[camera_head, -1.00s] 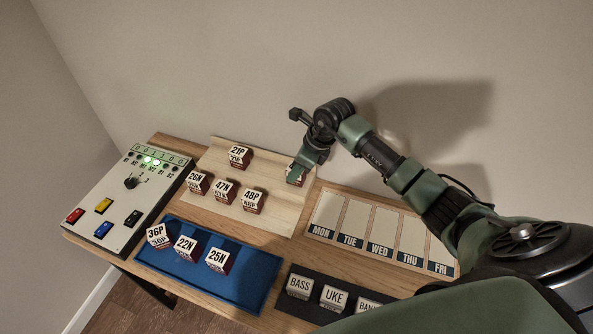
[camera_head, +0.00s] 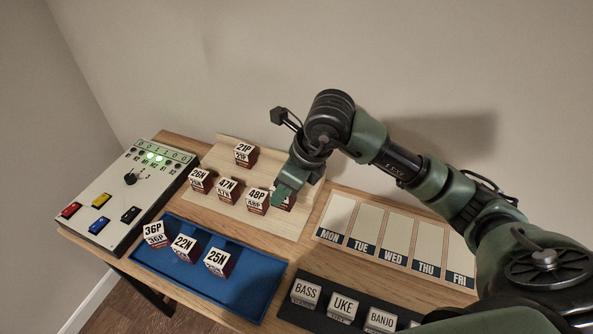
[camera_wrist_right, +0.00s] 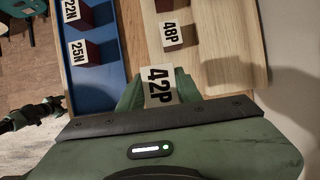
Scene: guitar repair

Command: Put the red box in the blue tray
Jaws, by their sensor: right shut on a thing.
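My right gripper (camera_head: 288,193) is shut on a dark red box with a white top (camera_wrist_right: 160,86) marked 42P. In the head view its fingers hide most of that box. It is over the right part of the pale wooden tray (camera_head: 276,222), close to the 48P box (camera_head: 257,203); I cannot tell how high the held box is. The blue tray (camera_head: 238,302) lies in front and to the left. It holds the boxes 36P (camera_head: 155,236), 22N (camera_head: 185,249) and 25N (camera_head: 217,262). A dark green and black part at the left of the wrist view may be my left arm.
The boxes 21P (camera_head: 245,154), 26N (camera_head: 200,180) and 47N (camera_head: 227,190) stand on the pale tray. A switch panel (camera_head: 120,205) is at left, a weekday board (camera_head: 392,250) at right. The blue tray's right end is bare. A black label rack (camera_head: 318,311) is at front.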

